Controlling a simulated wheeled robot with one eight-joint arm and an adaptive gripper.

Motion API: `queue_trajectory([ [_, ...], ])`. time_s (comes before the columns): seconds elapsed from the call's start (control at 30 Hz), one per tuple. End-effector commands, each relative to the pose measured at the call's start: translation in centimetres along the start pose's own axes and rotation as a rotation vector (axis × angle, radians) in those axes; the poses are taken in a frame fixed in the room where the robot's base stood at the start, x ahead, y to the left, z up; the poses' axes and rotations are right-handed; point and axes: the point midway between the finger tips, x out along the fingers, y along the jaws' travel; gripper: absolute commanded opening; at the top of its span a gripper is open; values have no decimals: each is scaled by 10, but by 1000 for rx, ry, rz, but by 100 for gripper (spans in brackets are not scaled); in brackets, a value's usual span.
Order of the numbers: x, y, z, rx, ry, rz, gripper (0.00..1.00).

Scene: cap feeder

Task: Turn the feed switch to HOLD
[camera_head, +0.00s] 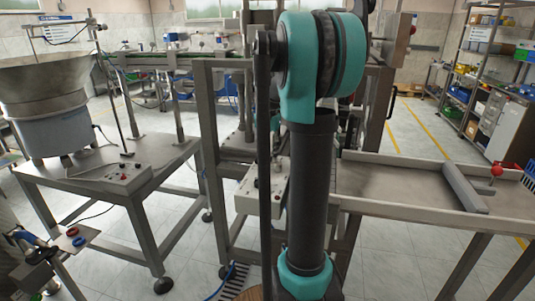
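A light grey control box (125,178) with small red and dark controls sits at the front edge of the left steel table, below the bowl feeder (45,90). A second pale control box (246,195) with small dark knobs is on the middle machine frame, partly hidden behind my arm. I cannot tell which control is the feed switch. Its labels and position are too small to read. My teal and black arm stands upright in the middle of the view. I cannot see my gripper.
The left table (170,160) and the machine's steel posts stand close ahead. A steel tray table (400,185) with a red knob (497,170) is at right. A small panel with blue and red round parts (72,237) is at lower left. Shelving (465,70) stands back right.

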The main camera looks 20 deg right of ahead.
Motion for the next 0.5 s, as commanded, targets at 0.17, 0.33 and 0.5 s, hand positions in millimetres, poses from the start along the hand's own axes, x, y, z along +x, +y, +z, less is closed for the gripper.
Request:
queue_trajectory([
  [0.17,0,1,0,-167,1,0,7],
  [0.33,0,1,-1,-323,1,0,7],
  [0.5,0,2,-1,-459,1,0,7],
])
